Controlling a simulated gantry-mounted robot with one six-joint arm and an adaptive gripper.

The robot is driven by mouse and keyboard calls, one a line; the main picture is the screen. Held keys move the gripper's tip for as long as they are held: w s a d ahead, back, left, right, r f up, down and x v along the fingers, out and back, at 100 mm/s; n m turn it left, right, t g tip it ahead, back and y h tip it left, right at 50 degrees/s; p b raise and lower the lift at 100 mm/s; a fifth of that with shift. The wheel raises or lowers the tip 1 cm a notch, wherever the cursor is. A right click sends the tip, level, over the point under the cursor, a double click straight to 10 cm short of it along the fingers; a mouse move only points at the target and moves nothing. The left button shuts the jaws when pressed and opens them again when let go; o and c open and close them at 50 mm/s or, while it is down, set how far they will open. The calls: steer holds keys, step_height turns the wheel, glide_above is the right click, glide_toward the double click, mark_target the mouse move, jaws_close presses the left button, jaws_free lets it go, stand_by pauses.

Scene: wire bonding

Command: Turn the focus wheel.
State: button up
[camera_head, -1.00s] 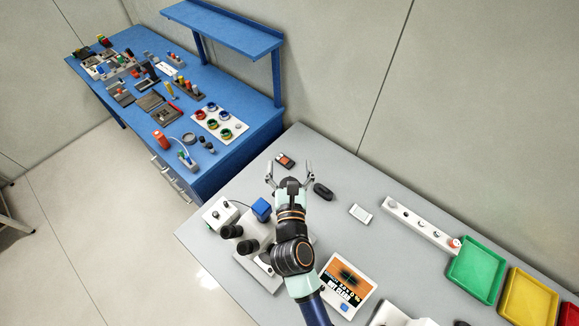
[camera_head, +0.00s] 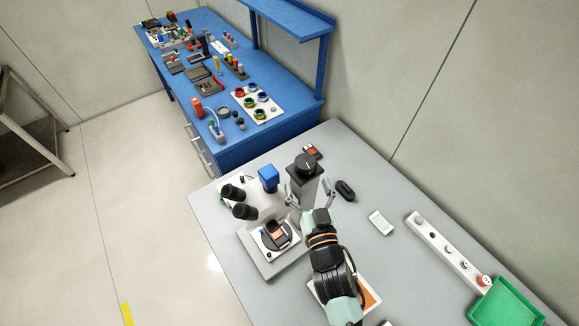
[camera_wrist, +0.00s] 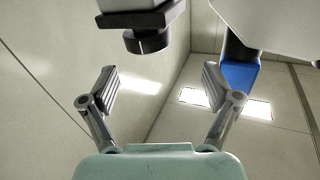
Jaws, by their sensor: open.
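In the wrist view the knob (camera_wrist: 147,41) has a white mark and hangs below a dark plate, as that picture looks upside down. My gripper (camera_head: 309,189) is open, with its fingers spread on either side of the column in the head view. In the wrist view my fingers (camera_wrist: 160,82) are empty, and the knob appears beyond them, left of centre. No contact with the knob shows.
A blue block (camera_head: 268,178) sits on the microscope, left of the column; it also shows in the wrist view (camera_wrist: 238,75). A black device (camera_head: 345,190) and a white card (camera_head: 381,222) lie to the right. A white strip with knobs (camera_head: 445,252) and a green tray (camera_head: 503,304) are farther right.

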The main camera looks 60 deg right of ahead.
mark_target(304, 171)
steer(key=shift+s+d+f+n+g, duration=0.35)
steer(key=shift+s+d+n+g, duration=0.05)
steer(key=shift+s, duration=0.1)
steer(key=shift+w+d+r, duration=0.15)
steer(key=shift+w+d, duration=0.1)
steer(key=shift+d, duration=0.05)
steer(key=p+x, duration=0.1)
steer(key=x, duration=0.6)
steer(key=shift+p, duration=0.35)
steer(key=c, duration=1.1)
steer(key=f+b, duration=0.1)
steer(key=b, duration=0.2)
steer(key=shift+w+h, duration=0.15)
steer(key=shift+h, duration=0.15)
steer(key=shift+c, duration=0.2)
steer(key=g+b, duration=0.1)
steer(key=b, duration=0.2)
steer(key=shift+f+m, duration=0.2)
steer(key=shift+m, duration=0.2)
steer(key=m+g+h+b, duration=0.1)
steer(key=b, duration=0.1)
steer(key=g+b, duration=0.1)
steer(key=b, duration=0.1)
steer(key=shift+r+m+h+b, duration=0.25)
steer(key=shift+m+h+b, duration=0.05)
steer(key=shift+m+h, duration=0.1)
steer(key=shift+r+m+g, duration=0.3)
steer(key=shift+r+g, duration=0.15)
steer(key=shift+g, duration=0.05)
